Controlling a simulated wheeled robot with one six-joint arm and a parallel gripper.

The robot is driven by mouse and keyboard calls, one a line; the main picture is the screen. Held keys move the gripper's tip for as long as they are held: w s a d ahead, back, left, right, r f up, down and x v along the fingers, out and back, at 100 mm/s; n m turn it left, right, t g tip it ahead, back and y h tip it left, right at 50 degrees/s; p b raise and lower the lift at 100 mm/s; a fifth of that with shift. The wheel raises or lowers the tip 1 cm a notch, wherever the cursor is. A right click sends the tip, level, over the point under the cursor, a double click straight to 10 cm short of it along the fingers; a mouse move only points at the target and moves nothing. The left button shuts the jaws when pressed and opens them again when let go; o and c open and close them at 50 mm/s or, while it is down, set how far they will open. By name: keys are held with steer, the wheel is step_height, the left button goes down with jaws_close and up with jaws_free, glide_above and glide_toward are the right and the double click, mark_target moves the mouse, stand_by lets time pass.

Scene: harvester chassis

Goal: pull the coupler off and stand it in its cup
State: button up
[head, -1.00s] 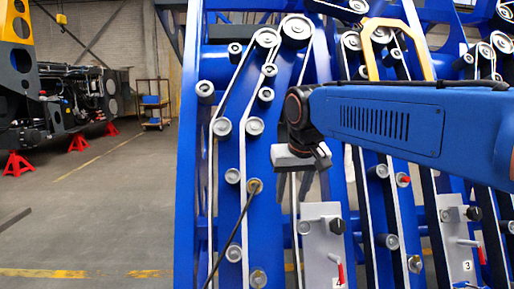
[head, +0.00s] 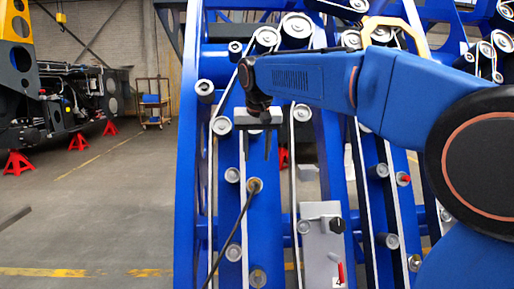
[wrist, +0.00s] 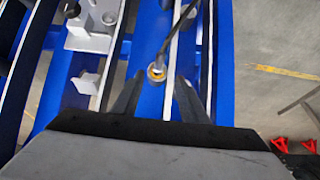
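The coupler (head: 254,185), a small brass-coloured ring-ended piece on a dark cable, sits on the blue chassis panel in the head view. It also shows in the wrist view (wrist: 157,71), ahead of and roughly between my fingers. My gripper (head: 257,148) is just above the coupler in the head view, fingers pointing down, apart and empty. In the wrist view my gripper (wrist: 157,98) shows its two dark fingers spread, with the coupler beyond the tips and no contact visible. I cannot tell which part is the cup.
The dark cable (head: 232,235) hangs down from the coupler. A grey plate (head: 318,245) with a black knob and red lever stands to the right. Rollers and pale belts line the blue panels. Open floor (head: 90,210) lies to the left, with red stands (head: 17,163) farther back.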

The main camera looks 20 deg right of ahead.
mark_target(255, 185)
steer(key=x, duration=1.5)
steer(key=shift+s, duration=0.15)
jaws_close()
